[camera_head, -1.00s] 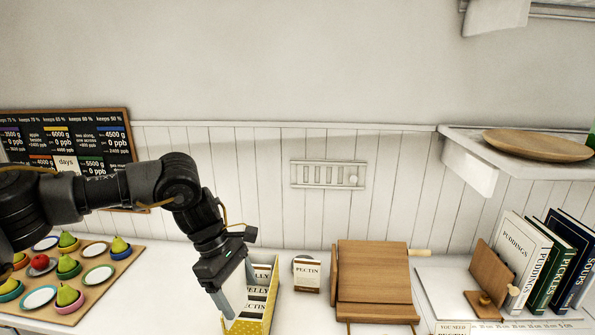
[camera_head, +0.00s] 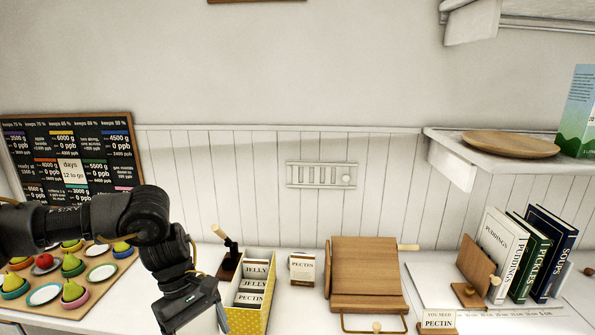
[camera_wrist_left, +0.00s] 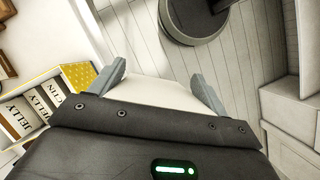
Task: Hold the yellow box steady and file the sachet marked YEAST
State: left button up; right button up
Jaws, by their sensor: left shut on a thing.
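The yellow box (camera_head: 262,262) stands on the white counter, with upright cards reading JELLY and PECTIN inside; it also shows at the left of the left wrist view (camera_wrist_left: 75,75). My left gripper (camera_head: 222,318) is at the box's front left in the head view. In the left wrist view, a pale flat thing (camera_wrist_left: 158,95) spans between its fingers; no marking on it is readable. A white sachet marked PECTIN (camera_head: 302,268) stands right of the box. A card (camera_head: 438,319) reads YOU NEED PECTIN. I see no sachet marked YEAST. My right gripper is not in view.
A wooden stand (camera_head: 367,275) is right of the PECTIN sachet. Books (camera_head: 515,260) stand at the right under a shelf (camera_head: 480,160). A board of fruit and plates (camera_head: 100,290) is at the left.

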pick_arm(q)
jog(key=s+a, duration=0.1)
jog(key=s+a+f, duration=0.2)
jog(key=shift+a, duration=0.35)
dwell(0.3)
